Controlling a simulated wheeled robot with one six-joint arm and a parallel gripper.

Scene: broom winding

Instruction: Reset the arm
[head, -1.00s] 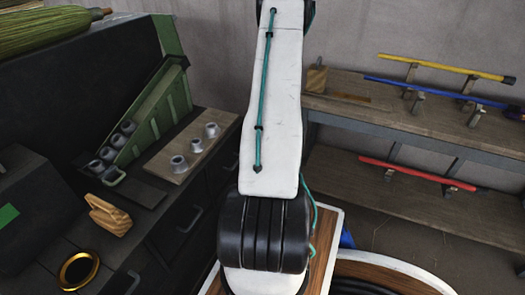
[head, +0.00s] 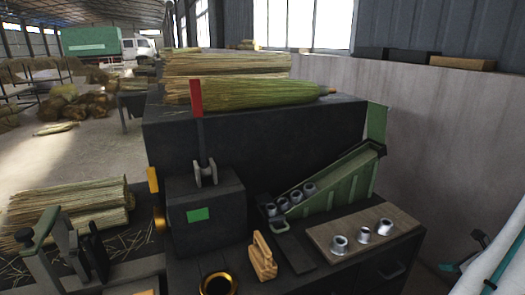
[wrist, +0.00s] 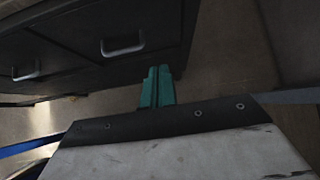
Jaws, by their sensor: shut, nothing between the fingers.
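My arm (head: 498,255) shows only at the lower right edge of the head view, white with teal parts. In the wrist view my gripper (wrist: 157,88) shows as two teal fingers pressed together, with nothing between them. It points toward the floor beside a dark drawer cabinet (wrist: 95,62) and touches nothing that I can see. My gripper's fingertips cannot be made out in the head view.
The dark workbench carries a green sloped chute (head: 335,183) with metal sleeves, a wooden board (head: 350,228) with more sleeves, a wooden clamp-like block (head: 262,257) and a gold ring (head: 218,284).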

